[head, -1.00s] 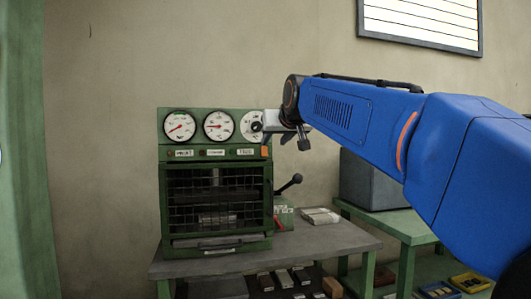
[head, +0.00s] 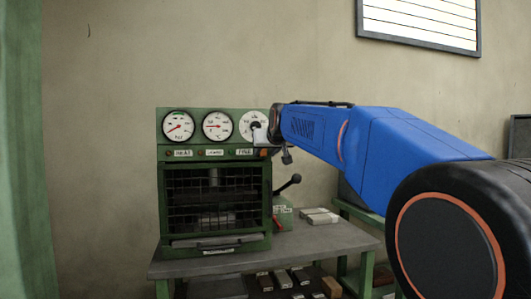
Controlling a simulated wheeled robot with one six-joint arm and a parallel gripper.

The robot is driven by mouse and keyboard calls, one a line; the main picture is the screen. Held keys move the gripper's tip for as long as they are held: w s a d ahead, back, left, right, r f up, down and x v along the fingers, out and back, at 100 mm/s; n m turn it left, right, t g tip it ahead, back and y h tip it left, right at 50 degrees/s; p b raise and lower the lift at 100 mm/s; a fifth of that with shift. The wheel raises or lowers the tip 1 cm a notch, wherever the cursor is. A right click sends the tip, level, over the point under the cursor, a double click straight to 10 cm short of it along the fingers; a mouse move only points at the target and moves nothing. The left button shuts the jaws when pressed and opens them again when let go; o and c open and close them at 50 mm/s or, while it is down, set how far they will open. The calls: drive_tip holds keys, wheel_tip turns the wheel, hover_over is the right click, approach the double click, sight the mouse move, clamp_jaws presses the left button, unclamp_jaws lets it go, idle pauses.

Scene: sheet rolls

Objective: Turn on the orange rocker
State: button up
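The green press machine (head: 163,190) stands on a grey table and carries a panel with three round dials. The orange rocker (head: 263,152) is a small orange patch at the right end of the label row, below the third dial. The rocker's position is too small to tell.
A black-knobbed lever (head: 289,184) sticks out on the machine's right side. Pale packets (head: 320,216) lie on the grey table (head: 345,238) to its right. Several small blocks are on the shelf below. A framed board (head: 420,22) hangs on the wall.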

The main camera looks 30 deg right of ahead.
clamp_jaws()
drive_tip(key=shift+f, duration=0.1)
drive_tip(key=shift+f+t+h, duration=0.3)
drive_tip(key=shift+t, duration=0.8)
drive_tip(key=shift+d+f+t+h, duration=0.1)
drive_tip(key=shift+f+t+h, duration=0.2)
drive_tip(key=shift+t, duration=0.3)
drive_tip(key=shift+f+t, duration=0.1)
drive_tip(key=shift+t, duration=0.4)
